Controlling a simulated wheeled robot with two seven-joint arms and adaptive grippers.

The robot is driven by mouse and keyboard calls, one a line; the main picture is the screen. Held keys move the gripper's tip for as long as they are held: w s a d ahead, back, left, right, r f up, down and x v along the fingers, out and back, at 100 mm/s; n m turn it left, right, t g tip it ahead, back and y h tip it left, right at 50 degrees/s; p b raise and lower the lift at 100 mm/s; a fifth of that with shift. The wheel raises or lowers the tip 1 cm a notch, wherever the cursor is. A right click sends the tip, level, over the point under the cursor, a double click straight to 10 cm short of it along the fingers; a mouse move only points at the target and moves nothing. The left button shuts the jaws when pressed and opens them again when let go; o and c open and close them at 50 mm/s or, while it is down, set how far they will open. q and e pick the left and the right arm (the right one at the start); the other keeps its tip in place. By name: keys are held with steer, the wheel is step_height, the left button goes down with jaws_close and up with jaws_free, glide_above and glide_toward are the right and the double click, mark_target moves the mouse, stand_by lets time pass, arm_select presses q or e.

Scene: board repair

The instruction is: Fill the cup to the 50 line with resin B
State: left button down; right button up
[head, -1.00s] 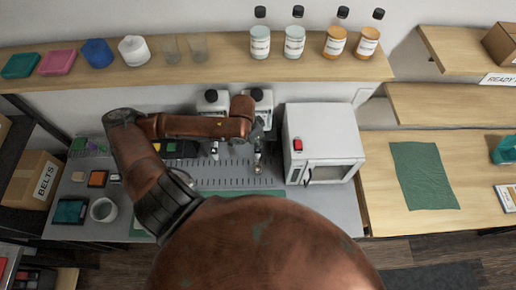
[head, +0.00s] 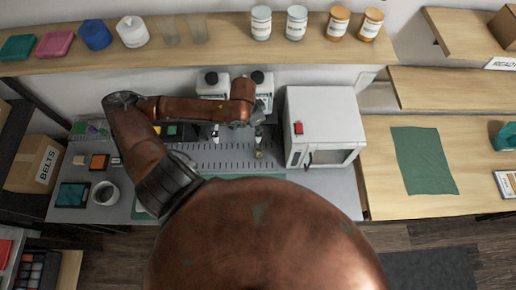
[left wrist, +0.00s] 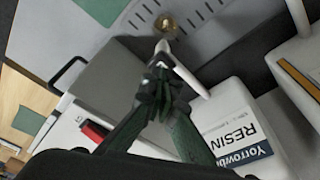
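Two white resin dispensers with black caps stand at the back of the bench, a left one (head: 212,84) and a right one (head: 261,80). My left gripper (head: 257,115) is in front of the right dispenser. In the left wrist view its fingertips (left wrist: 160,80) are together beside a white spout or lever (left wrist: 183,68); I cannot tell if they touch it. A label (left wrist: 238,140) there reads "RESIN", its letter hidden. A small cup (left wrist: 166,24) with an amber look sits just beyond the fingertips; its fill level is unreadable. My right gripper is out of view.
A white oven-like box (head: 322,125) with a red switch stands close right of the gripper. A shelf (head: 225,72) above holds bottles, clear cups and trays. A white mug-like container (head: 105,193) is at the bench's left. A green mat (head: 423,160) lies on the right table.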

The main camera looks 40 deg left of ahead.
arm_select(q)
steer(key=shift+f, duration=0.3)
steer(key=shift+x, duration=0.95)
steer(key=shift+s, duration=0.3)
stand_by(0.5)
stand_by(2.9)
steer(key=shift+p+v, duration=0.9)
steer(key=shift+p, duration=0.2)
steer(key=shift+w, duration=0.25)
steer(key=shift+f, duration=0.1)
